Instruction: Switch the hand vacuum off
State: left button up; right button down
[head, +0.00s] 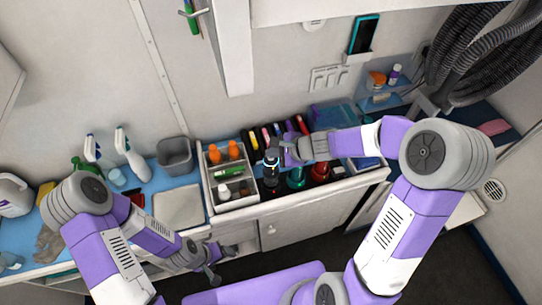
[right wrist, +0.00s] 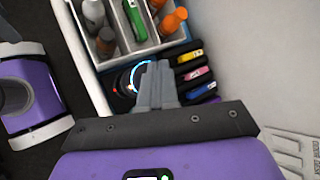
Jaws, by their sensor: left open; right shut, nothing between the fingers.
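A dark rounded device with a lit blue-white ring (right wrist: 131,80), which looks like the hand vacuum, stands on the counter beside the bottle caddy. In the head view it shows as a dark shape with a bluish top (head: 270,161), partly hidden by my gripper. My right gripper (right wrist: 154,72) is shut and empty, its fingertips over or against the ring; whether they touch cannot be told. In the head view the right gripper (head: 282,155) comes in from the right. My left gripper (head: 211,264) is open and empty, low in front of the cabinet, far from the device.
A white caddy (head: 208,188) with orange bottles stands just left of the device. Several coloured-label clipper-like items (right wrist: 190,73) lie behind it. Spray bottles (head: 130,155) and a grey bin (head: 175,155) stand further left. Dark hoses (head: 490,45) hang at the upper right.

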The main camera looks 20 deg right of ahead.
aim_at(273, 160)
dwell(0.3)
jog(key=shift+r+p, duration=0.45)
jog(key=shift+r, duration=0.1)
notch_tip(273, 160, up, 6)
jog(key=p, duration=0.5)
jog(key=shift+f, duration=0.1)
dwell(0.4)
